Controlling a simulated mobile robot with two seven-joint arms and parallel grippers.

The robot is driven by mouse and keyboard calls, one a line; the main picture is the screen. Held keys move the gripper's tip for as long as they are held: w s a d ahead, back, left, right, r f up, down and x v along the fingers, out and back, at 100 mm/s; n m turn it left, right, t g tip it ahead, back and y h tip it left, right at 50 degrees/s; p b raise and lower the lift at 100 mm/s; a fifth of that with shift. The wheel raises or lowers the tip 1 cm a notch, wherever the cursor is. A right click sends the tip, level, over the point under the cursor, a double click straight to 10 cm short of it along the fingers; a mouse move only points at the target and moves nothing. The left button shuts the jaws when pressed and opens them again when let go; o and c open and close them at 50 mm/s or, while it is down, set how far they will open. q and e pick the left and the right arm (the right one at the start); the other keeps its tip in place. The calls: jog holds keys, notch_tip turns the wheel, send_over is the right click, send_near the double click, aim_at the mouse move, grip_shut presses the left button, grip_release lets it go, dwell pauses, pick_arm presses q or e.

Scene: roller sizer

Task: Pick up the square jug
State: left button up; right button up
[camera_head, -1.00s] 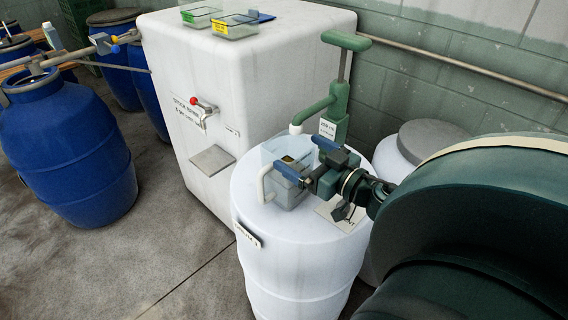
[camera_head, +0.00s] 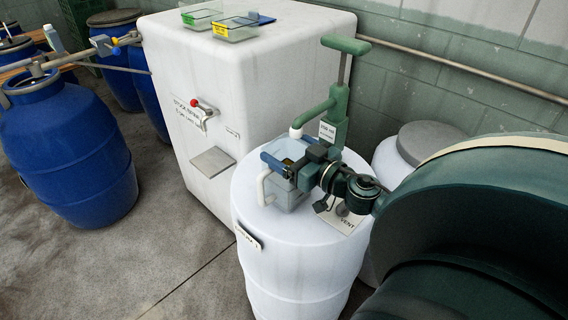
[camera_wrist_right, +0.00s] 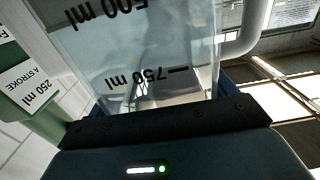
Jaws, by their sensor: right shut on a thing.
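The square jug (camera_head: 287,190) is clear, with a white handle (camera_head: 263,188) on its left side. It is upright on or just above the white drum's top, below the green pump's spout; I cannot tell whether its base touches. My right gripper (camera_head: 287,164) is shut on the jug's upper part, its blue fingers along the walls. In the right wrist view the jug's clear wall (camera_wrist_right: 140,45) fills the middle, with 500 ml and 750 ml marks upside down, close against the gripper (camera_wrist_right: 165,115).
The white drum (camera_head: 290,260) stands in front of a large white tank (camera_head: 240,90) with a red-handled tap (camera_head: 202,108). The green hand pump (camera_head: 335,110) rises close behind the jug. Blue barrels (camera_head: 65,150) stand at the left. Concrete floor is clear between them.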

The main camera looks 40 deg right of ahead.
jog(key=c, duration=1)
jog(key=shift+r, duration=0.1)
jog(key=shift+c, duration=0.9)
